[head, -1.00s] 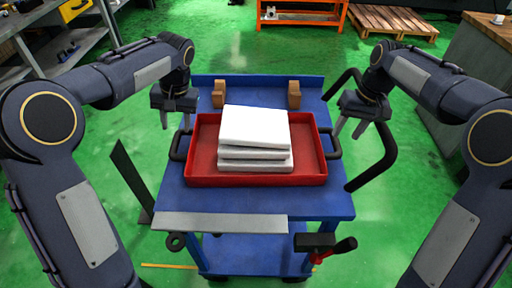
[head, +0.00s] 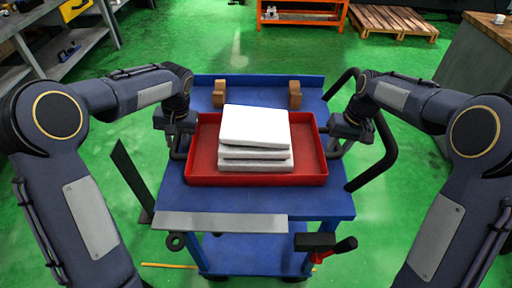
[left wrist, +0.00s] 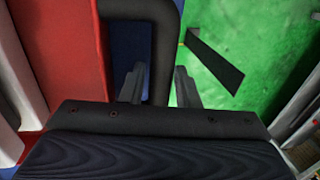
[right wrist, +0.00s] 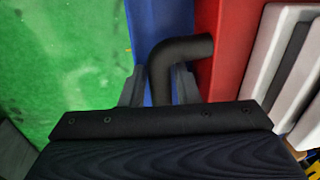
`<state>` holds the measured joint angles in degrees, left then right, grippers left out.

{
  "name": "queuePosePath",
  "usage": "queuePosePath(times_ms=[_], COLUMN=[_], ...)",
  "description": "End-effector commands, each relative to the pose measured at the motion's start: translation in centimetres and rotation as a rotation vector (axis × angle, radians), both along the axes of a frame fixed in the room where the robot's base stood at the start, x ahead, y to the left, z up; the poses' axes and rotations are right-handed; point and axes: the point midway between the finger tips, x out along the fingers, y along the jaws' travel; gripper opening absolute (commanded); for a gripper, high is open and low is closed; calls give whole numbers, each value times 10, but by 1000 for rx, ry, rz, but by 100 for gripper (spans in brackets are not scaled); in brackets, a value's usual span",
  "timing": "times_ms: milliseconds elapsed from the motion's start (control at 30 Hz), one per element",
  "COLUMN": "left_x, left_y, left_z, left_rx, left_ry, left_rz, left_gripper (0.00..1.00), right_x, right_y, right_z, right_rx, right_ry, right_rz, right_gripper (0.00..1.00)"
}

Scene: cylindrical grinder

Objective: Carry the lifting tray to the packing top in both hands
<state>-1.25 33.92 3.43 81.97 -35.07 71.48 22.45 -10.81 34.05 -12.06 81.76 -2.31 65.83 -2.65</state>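The red lifting tray (head: 255,180) sits level on the blue cart and carries a stack of white slabs (head: 255,128). It has a black handle at each end. My left gripper (head: 180,147) is at the tray's left handle. In the left wrist view the fingers (left wrist: 158,85) are apart, with the black handle (left wrist: 168,20) between them. My right gripper (head: 344,147) is at the right handle. In the right wrist view its fingers (right wrist: 158,85) stand on either side of that handle (right wrist: 182,48). Both look open. In the head view the grippers mostly hide the handles.
The blue cart (head: 185,200) has two brown blocks (head: 219,95) behind the tray and a black push bar (head: 378,165) at right. A grey strip (head: 220,223) lies along its front edge. A workbench (head: 480,65) stands at far right, shelving (head: 60,55) at far left.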

Motion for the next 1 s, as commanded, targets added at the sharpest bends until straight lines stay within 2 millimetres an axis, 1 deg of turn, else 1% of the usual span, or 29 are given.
queuePosePath(times_ms=[33, 200, 600, 633, 867, 1000], left_x=[0, 0, 0, 2, 1, 1], left_y=[0, 0, 0, 0, 0, 0], left_z=[0, 0, 1, 5, 8, 15], left_rx=[0, 0, 0, 1, 1, 1], left_ry=[0, 0, -1, -8, -7, -7], left_rz=[0, 0, 0, 0, 0, 0], left_gripper=[22, 0, 0, 0, 0, 0], right_x=[0, 0, 0, 2, 2, 2], right_y=[0, 0, 0, 1, 1, 1], right_z=[0, 0, 1, 5, 8, 15], right_rx=[0, 0, 0, 3, 3, 3], right_ry=[0, -1, -1, -9, -8, -8], right_rz=[0, 0, 0, 0, -1, -1], right_gripper=[22, 0, 0, 0, 0, 0])
